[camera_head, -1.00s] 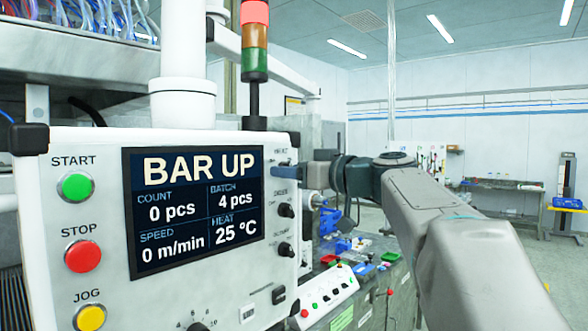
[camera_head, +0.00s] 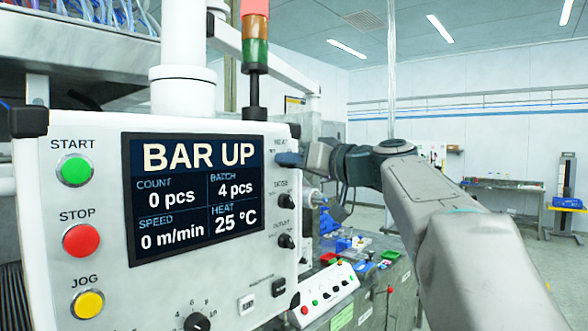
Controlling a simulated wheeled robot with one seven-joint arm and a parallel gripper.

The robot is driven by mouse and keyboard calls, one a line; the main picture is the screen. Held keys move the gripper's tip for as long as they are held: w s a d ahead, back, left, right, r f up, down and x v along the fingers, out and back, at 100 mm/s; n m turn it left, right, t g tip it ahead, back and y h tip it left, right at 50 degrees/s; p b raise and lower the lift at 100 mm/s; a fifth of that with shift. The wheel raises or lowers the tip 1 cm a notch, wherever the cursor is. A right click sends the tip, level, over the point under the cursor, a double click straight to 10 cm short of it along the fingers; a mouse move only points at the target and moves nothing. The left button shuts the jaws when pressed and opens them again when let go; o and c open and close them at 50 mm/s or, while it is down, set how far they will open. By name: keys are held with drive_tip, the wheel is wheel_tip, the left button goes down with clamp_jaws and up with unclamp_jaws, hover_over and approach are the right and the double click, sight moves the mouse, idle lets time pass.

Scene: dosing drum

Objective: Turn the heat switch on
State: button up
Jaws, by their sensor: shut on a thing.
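The heat switch sits at the top right of the white control panel (camera_head: 75,135), under the small HEAT label (camera_head: 281,142). My gripper (camera_head: 289,159) reaches in from the right at that spot, its blue-tipped fingers shut on the switch. The fingers hide the switch, so its position cannot be read. The panel's screen (camera_head: 195,195) reads BAR UP, with HEAT at 25 °C.
Two more black knobs (camera_head: 286,241) sit below on the panel. Green START (camera_head: 75,170), red STOP (camera_head: 81,240) and yellow JOG (camera_head: 88,304) buttons are at its left. A signal tower (camera_head: 255,45) stands behind. A bench with coloured bins lies below my arm.

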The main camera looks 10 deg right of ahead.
drive_tip(key=shift+r+m+b, duration=0.1)
drive_tip(key=shift+m+b, duration=0.4)
drive_tip(key=shift+m, duration=3.7)
drive_tip(key=o, duration=1)
drive_tip(key=shift+c, duration=0.2)
drive_tip(key=b+v, duration=0.3)
drive_tip(key=v, duration=1.1)
drive_tip(key=shift+b, duration=0.4)
